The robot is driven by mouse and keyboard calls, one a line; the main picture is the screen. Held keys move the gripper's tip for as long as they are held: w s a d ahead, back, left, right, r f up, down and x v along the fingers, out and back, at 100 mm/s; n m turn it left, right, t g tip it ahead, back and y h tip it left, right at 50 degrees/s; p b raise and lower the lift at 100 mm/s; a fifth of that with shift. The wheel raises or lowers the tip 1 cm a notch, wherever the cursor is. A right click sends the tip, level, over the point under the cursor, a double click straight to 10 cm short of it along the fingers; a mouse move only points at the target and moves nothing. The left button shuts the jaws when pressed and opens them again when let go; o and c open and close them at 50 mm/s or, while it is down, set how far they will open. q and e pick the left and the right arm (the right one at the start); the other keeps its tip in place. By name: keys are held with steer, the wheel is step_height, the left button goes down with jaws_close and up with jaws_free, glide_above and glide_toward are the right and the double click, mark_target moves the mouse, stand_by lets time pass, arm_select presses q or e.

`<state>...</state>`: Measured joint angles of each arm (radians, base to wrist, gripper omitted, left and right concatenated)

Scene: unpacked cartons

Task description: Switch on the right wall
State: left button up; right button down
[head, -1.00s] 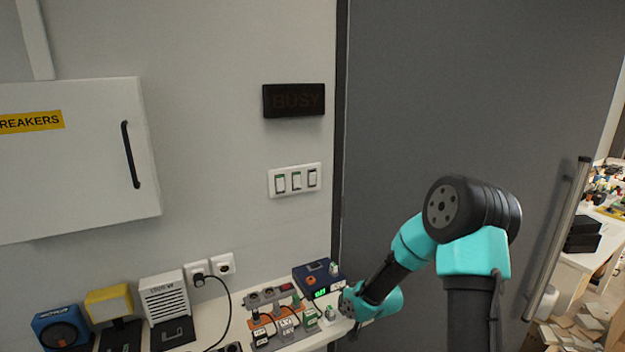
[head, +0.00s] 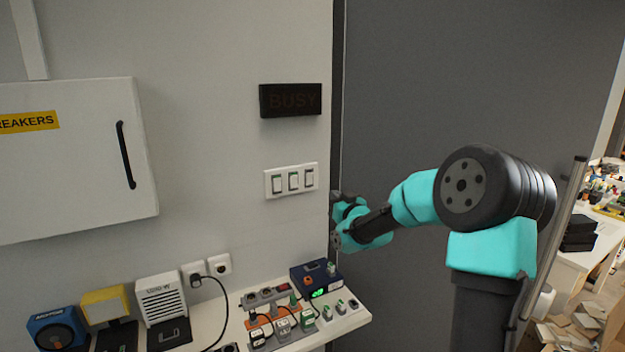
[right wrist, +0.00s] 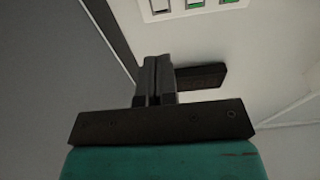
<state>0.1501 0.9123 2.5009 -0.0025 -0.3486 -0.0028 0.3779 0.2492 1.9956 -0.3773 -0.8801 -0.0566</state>
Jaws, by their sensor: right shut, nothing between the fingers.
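A white plate with three rocker switches (head: 291,181) is on the wall below a dark BUSY sign (head: 290,100). The switches have green marks along an edge. In the right wrist view the switch plate (right wrist: 190,6) shows at the top edge, partly cut off, and the dark sign (right wrist: 200,77) appears behind the fingers. My right gripper (right wrist: 153,62) is shut and empty. In the head view the end of my right arm is just right of the switch plate and a little lower, apart from it; the fingertips are not clear there. My left gripper is not in view.
A white breaker box (head: 70,160) with a black handle hangs on the left. Below, a shelf (head: 352,318) holds a power strip, plugs, a dark blue box (head: 316,275) and small devices. A grey door (head: 430,90) fills the right side.

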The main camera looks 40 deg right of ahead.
mark_target(311, 174)
steer(key=w, duration=0.4)
steer(key=w+d+r, duration=0.1)
steer(key=w, duration=0.4)
steer(key=w+d, duration=0.1)
steer(key=w, duration=0.3)
steer(key=shift+w+r, duration=0.35)
